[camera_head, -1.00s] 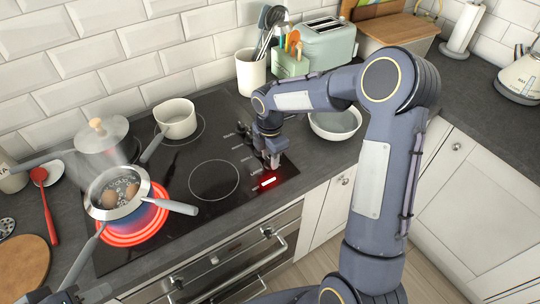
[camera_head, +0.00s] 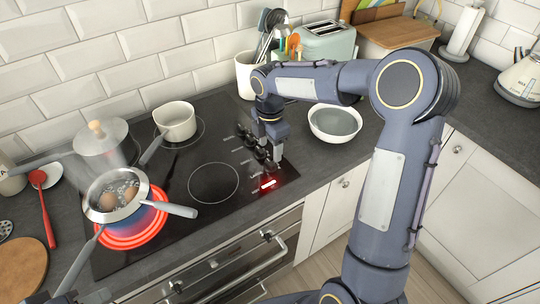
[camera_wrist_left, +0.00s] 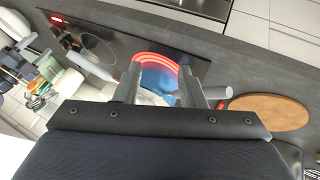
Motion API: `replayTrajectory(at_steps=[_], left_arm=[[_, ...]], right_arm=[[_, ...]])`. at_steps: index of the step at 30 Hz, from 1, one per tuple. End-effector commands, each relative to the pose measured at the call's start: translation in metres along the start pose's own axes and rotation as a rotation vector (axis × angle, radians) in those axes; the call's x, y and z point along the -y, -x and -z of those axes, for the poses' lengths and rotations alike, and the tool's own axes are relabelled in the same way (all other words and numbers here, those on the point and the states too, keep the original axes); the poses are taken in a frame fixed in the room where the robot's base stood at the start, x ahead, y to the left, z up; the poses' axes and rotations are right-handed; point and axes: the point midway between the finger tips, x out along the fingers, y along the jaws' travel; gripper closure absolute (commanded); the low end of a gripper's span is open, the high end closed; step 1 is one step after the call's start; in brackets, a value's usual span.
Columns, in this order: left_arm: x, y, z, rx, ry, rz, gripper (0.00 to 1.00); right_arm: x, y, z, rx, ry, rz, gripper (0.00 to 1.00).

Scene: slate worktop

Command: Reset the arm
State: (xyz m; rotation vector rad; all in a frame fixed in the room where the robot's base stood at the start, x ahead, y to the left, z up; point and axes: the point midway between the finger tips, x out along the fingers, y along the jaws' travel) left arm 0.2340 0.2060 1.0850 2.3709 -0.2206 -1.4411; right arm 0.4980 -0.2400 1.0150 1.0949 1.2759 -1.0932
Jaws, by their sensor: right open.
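My right gripper (camera_head: 270,152) is open and empty, pointing down above the control knobs (camera_head: 262,158) at the hob's right side. I cannot tell whether its tips touch a knob. A red display (camera_head: 268,184) glows beside the knobs. My left gripper shows only partly at the bottom left of the head view. In the left wrist view the left gripper (camera_wrist_left: 160,88) has its fingers apart, with the blue pot (camera_wrist_left: 158,76) beyond them. The pot's long handle (camera_head: 80,262) runs towards this gripper in the head view; contact is unclear.
The front-left burner (camera_head: 118,241) glows red under the blue pot, with eggs (camera_head: 107,201) in a steel strainer above. A lidded pot (camera_head: 101,143) and a white saucepan (camera_head: 176,122) stand behind. A white bowl (camera_head: 335,123) sits right of my right gripper. The front-right burner (camera_head: 213,182) is bare.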

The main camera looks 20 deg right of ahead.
Motion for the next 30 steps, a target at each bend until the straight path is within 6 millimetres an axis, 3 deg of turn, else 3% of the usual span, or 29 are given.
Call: replayTrajectory(at_steps=[6, 23, 26, 30], left_arm=[[0.001, -0.002, -0.001, 0.0, 0.0, 0.0, 0.64], [0.001, -0.002, -0.001, 0.0, 0.0, 0.0, 0.64], [0.001, -0.002, -0.001, 0.0, 0.0, 0.0, 0.64], [0.001, -0.002, -0.001, 0.0, 0.0, 0.0, 0.64]], right_arm=[[0.0, 0.021, 0.0, -0.001, 0.0, -0.001, 0.45], [0.004, 0.027, 0.0, -0.002, -0.024, -0.007, 0.45], [0.021, 0.042, 0.0, -0.013, -0.131, -0.036, 0.45], [0.073, 0.073, 0.004, -0.067, -0.447, -0.108, 0.45]])
